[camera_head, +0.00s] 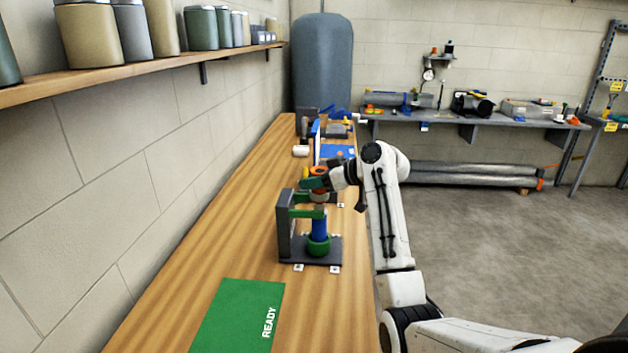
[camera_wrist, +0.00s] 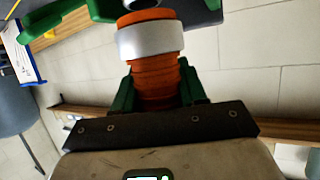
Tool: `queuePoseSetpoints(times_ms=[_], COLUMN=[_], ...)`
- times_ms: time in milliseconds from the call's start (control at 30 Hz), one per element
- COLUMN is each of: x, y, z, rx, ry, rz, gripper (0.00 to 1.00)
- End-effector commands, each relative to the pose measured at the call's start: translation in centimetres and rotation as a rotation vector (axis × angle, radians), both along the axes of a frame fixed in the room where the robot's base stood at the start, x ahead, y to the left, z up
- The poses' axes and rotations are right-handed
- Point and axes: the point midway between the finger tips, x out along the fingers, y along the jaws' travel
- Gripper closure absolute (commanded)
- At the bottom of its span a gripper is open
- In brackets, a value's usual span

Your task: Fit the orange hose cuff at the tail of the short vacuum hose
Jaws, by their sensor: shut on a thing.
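My gripper (camera_head: 318,182) is shut on the orange hose cuff (camera_wrist: 155,80), with a green finger on each side of its ribbed part in the wrist view. A pale silver band (camera_wrist: 150,40) rings the cuff near its far end.
A green mat marked READY (camera_head: 235,318) lies nearer on the wooden bench (camera_head: 170,300). A white roll (camera_head: 300,151) and a blue-edged board (camera_head: 335,152) are farther along. A shelf of canisters (camera_head: 140,75) hangs left. The bench left of the stand is clear.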

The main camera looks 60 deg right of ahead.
Motion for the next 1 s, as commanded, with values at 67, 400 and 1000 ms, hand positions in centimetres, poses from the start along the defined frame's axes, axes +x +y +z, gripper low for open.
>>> queuePoseSetpoints(times_ms=[67, 400, 1000], x=[0.0, 0.0, 0.0], y=[0.0, 0.0, 0.0], z=[0.0, -0.5, -1.9], rx=[0.000, 0.000, 0.000], ry=[0.000, 0.000, 0.000], rz=[0.000, 0.000, 0.000], gripper=[0.89, 0.89, 0.89])
